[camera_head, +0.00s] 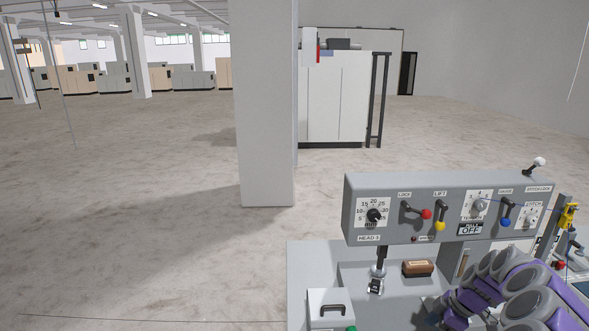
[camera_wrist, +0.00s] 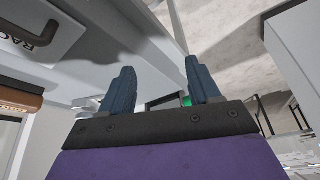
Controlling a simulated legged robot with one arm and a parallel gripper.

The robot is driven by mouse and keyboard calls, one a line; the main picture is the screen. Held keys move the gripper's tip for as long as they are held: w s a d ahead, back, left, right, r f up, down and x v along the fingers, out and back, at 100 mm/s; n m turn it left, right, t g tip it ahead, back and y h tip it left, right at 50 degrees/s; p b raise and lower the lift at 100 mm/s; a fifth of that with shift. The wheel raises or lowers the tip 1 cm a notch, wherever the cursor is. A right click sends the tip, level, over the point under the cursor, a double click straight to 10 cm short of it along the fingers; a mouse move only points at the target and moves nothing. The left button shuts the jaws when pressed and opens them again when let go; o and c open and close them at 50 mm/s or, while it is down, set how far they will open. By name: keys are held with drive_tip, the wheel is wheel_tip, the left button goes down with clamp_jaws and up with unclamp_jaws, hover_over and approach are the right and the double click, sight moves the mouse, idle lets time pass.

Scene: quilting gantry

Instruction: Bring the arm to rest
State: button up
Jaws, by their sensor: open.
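My gripper (camera_wrist: 157,88) shows in the wrist view with its two blue-grey fingers apart and nothing between them. In the head view my purple and grey arm is folded at the lower right, in front of the machine's base, and the gripper itself cannot be made out there. In the wrist view a grey panel with a dark handle (camera_wrist: 38,38) is at the upper left, and a brown-topped block (camera_wrist: 20,98) is at the left edge. I cannot tell whether the fingers touch anything.
A grey control panel (camera_head: 390,232) with a dial, red, yellow and blue levers stands beside my arm. Below it are a brown block (camera_head: 418,268) and a white box with a handle (camera_head: 331,299). A pillar (camera_head: 265,110) stands behind. The floor at the left is clear.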

drive_tip(key=s+a+r+m+g, duration=0.1)
drive_tip(key=s+a+r, duration=0.5)
drive_tip(key=a, duration=0.5)
drive_tip(key=s+a+r+m+g, duration=0.15)
drive_tip(key=s+a+r, duration=0.25)
drive_tip(key=a+r, duration=0.5)
drive_tip(key=s+a+f+m+h, duration=0.1)
drive_tip(key=s+m, duration=0.4)
drive_tip(key=s, duration=0.9)
drive_tip(key=s+a+m+g+h, duration=0.1)
drive_tip(key=s+m, duration=0.4)
drive_tip(key=s, duration=0.9)
drive_tip(key=shift+a+f+m+h, duration=0.35)
drive_tip(key=shift+a+h, duration=0.15)
drive_tip(key=shift+h, duration=0.6)
